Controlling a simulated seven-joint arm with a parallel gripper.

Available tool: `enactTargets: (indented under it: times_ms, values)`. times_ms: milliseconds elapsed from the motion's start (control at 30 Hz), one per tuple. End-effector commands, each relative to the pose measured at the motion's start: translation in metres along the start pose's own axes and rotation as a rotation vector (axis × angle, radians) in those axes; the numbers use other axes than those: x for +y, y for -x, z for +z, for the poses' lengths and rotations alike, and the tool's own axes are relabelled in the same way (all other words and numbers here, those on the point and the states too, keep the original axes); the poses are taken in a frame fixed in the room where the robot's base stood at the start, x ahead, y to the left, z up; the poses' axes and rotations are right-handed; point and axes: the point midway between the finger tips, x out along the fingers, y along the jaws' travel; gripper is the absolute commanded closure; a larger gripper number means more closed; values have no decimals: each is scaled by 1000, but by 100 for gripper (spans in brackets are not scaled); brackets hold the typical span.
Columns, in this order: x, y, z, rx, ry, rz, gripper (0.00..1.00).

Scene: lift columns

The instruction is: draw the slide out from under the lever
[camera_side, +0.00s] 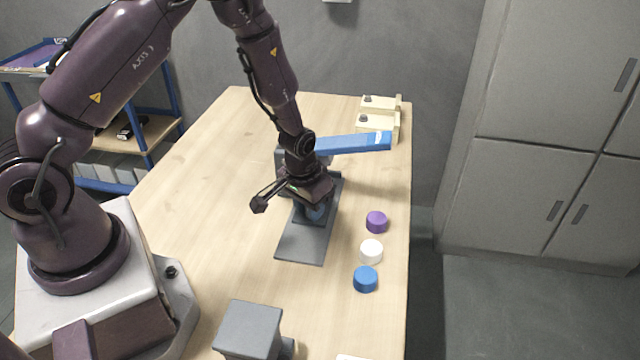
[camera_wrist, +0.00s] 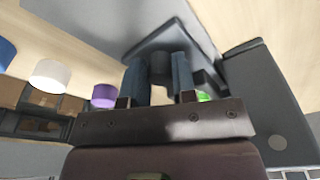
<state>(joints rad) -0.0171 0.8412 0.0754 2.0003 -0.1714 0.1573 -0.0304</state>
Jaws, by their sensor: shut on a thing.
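The blue lever (camera_side: 352,142) reaches right from a grey stand behind my wrist, roughly level. A dark grey base plate (camera_side: 298,247) lies on the table below and in front of it. My gripper (camera_side: 316,211) is low over this plate, pointing down. In the wrist view its two blue fingers (camera_wrist: 158,76) are shut on a dark grey knob (camera_wrist: 160,66), which seems to belong to the slide (camera_wrist: 178,40), a dark flat piece behind it. My wrist hides the lever's pivot and most of the slide in the side view, so I cannot tell how far the slide lies under the lever.
Purple (camera_side: 376,222), white (camera_side: 371,251) and blue (camera_side: 365,279) round pieces stand in a row right of the plate. Cream blocks (camera_side: 378,125) stand at the back right. A grey block (camera_side: 249,328) stands at the front. The table's left middle is clear.

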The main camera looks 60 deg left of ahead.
Motion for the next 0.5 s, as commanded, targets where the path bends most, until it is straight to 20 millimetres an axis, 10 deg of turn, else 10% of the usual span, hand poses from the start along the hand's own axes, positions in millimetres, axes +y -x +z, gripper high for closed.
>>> enactTargets:
  times_ms: [500]
  values:
    - [17, 4, 27, 0, -1, 2, 90]
